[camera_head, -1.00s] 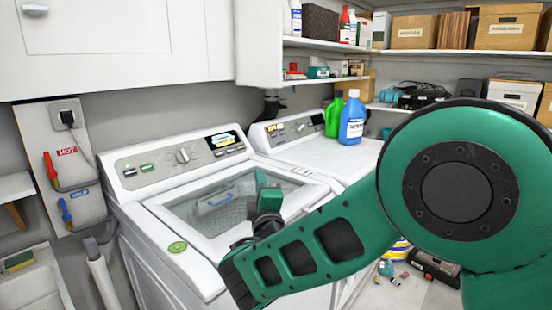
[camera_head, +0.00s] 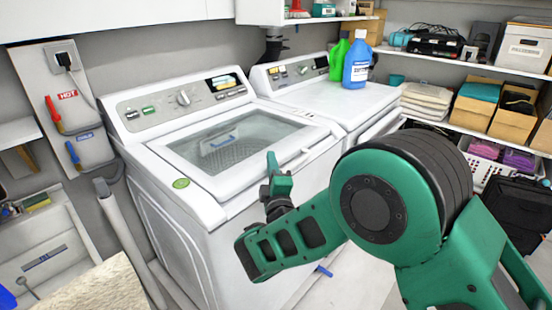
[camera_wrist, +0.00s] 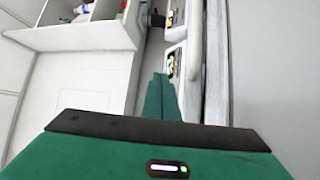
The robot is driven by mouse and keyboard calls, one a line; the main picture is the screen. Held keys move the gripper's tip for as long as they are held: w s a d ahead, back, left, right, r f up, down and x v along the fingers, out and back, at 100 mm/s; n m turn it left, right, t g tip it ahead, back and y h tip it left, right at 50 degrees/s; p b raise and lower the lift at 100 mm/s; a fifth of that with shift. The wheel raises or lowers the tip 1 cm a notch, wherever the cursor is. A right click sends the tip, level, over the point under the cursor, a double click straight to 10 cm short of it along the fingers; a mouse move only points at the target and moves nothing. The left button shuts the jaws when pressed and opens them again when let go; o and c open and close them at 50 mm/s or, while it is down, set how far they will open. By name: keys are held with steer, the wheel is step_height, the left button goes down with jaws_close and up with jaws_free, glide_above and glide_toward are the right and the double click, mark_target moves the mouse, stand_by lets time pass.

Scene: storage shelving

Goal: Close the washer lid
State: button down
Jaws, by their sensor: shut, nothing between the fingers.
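The white washer (camera_head: 150,205) stands at the left, with its control panel at the back. Its lid (camera_head: 235,142), a white frame around a glass window, looks flat on top of the washer, with the tub dimly visible through it. I cannot tell whether it is fully seated. My gripper (camera_head: 272,163) is shut and empty, just in front of the washer's front edge at about lid height. In the wrist view, my shut gripper (camera_wrist: 162,88) is beside a pale rounded edge at the right; I cannot tell whether they touch.
A second white machine (camera_head: 335,98) stands to the right, with a green bottle (camera_head: 340,55) and a blue bottle (camera_head: 357,65) on top. A sink (camera_head: 40,255) is at the lower left. Loaded shelves line the right. Floor in front of the machines is partly clear.

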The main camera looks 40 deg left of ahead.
steer(key=shift+s+a, duration=0.1)
steer(key=shift+s, duration=0.2)
steer(key=v, duration=1)
steer(key=shift+d, duration=0.3)
steer(key=shift+w+d, duration=0.1)
